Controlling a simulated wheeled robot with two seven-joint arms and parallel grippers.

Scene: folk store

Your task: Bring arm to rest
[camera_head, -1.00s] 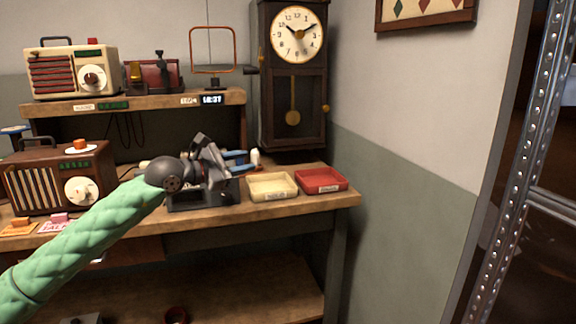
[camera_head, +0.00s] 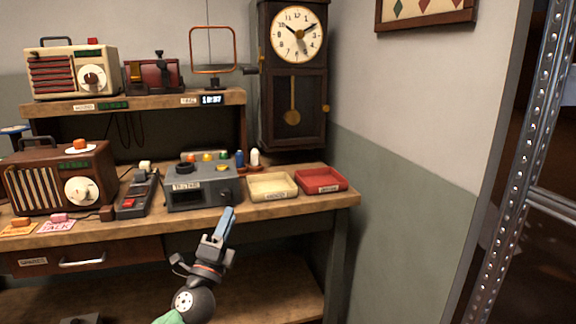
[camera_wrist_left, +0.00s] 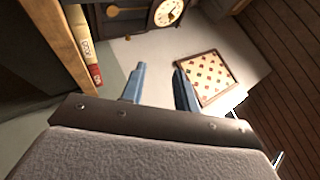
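The green sleeve of my left arm shows only at the bottom of the head view. My right gripper is in neither view.
On the bench stand a brown radio (camera_head: 60,178), a grey device with coloured knobs (camera_head: 202,188), a cream tray (camera_head: 271,186) and a red tray (camera_head: 321,181). A pendulum clock (camera_head: 293,75) stands behind. A metal rack post (camera_head: 525,140) rises at right.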

